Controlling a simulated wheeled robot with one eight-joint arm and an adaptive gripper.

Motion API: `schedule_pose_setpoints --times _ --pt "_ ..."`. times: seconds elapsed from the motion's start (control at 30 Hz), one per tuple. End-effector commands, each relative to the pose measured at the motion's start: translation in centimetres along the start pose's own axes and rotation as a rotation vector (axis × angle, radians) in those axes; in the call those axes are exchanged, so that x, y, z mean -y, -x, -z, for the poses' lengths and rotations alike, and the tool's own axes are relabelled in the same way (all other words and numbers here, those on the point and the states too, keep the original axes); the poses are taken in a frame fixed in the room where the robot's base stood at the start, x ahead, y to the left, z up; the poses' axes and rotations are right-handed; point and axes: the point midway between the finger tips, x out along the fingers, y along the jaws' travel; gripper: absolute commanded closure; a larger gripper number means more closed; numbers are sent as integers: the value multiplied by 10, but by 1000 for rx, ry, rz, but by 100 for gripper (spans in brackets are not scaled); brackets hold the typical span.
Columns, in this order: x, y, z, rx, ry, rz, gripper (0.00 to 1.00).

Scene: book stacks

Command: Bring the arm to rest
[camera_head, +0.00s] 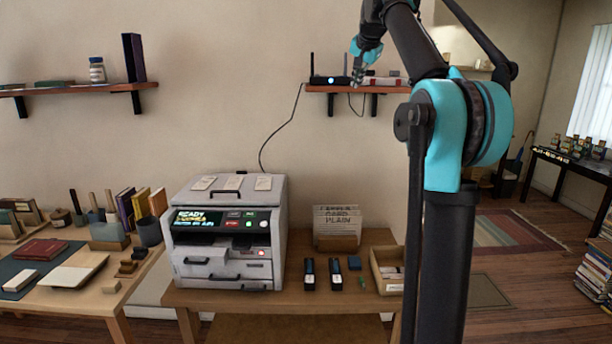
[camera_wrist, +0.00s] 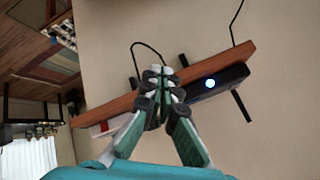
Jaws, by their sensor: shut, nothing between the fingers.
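My arm rises at the right of the head view, with a teal elbow joint and dark links. My gripper (camera_head: 357,76) hangs from the raised arm, in front of the wall near the right wall shelf. In the wrist view my gripper (camera_wrist: 159,77) has its fingertips together with nothing between them. The shelf board (camera_wrist: 115,107) and a black router with a blue light (camera_wrist: 222,81) show beyond the fingers. I cannot tell how far the fingertips are from the shelf.
A printer-like machine (camera_head: 226,238) stands on the middle table (camera_head: 225,301) beside a card holder (camera_head: 337,228) and an open box (camera_head: 388,272). The left table (camera_head: 75,299) holds books and tools. A left wall shelf (camera_head: 75,90) carries a jar. Open floor lies at right.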

Motion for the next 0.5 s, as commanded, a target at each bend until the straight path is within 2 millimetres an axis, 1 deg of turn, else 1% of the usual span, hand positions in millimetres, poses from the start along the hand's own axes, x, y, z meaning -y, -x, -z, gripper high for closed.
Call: schedule_pose_setpoints --times 0.17,0.27,0.37,0.4,0.47,0.5 --pt "-21 -22 -22 21 46 -20 100" --pt "-38 -37 -40 38 82 -35 100" --pt "-64 -58 -69 60 130 -54 100" --pt "-77 -66 -84 71 151 -61 100" --pt "-98 -79 -107 88 185 -74 100" --pt "-112 -86 -124 99 206 -81 100"
